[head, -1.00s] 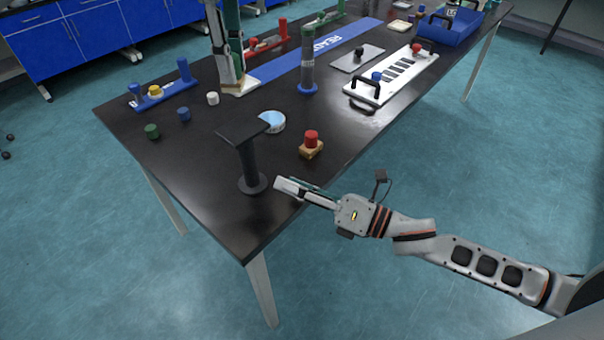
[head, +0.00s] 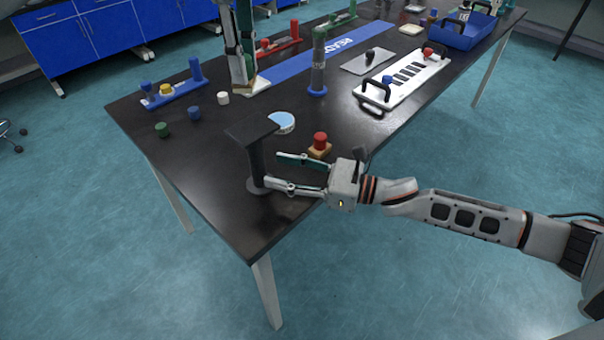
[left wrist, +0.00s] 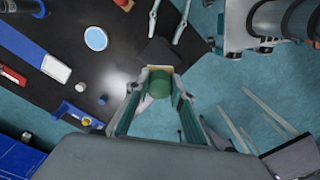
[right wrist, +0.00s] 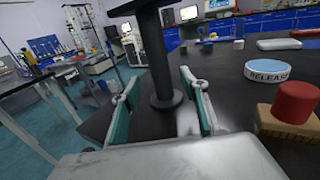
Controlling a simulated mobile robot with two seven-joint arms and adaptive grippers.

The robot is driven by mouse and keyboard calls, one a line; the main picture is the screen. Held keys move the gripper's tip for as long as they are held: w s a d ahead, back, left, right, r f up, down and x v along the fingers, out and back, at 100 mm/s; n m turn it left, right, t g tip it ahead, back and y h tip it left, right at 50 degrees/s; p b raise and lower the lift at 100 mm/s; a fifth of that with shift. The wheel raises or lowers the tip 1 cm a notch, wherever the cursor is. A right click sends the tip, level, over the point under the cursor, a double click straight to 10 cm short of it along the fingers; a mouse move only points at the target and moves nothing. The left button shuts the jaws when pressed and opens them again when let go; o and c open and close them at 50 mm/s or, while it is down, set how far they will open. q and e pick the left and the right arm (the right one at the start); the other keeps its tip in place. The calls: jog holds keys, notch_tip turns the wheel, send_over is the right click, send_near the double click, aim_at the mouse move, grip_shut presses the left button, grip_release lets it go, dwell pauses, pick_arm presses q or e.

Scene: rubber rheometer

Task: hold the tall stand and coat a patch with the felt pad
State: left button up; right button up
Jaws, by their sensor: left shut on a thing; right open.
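The tall stand (head: 256,162) is black, with a flat top plate and round foot, upright near the table's front corner. My right gripper (head: 270,171) is open and low beside it; in the right wrist view the post (right wrist: 163,65) stands ahead between the spread fingers, without visible contact. My left gripper (head: 245,78) is shut on a tan felt pad (head: 243,88) with a green knob (left wrist: 153,82). It holds the pad near the white end of the blue mat (head: 330,52); I cannot tell whether the pad touches anything. A dark plate shows behind it in the left wrist view.
A red-knobbed block (head: 320,146) stands close to my right gripper. A blue-topped white dish (head: 283,122) marked RELEASE lies behind the stand. A grey post on a blue base (head: 317,90), a white slotted board (head: 408,80) and small cylinders (head: 193,113) stand farther back.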

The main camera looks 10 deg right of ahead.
aim_at(265, 167)
jog(key=x, duration=0.6)
grip_shut()
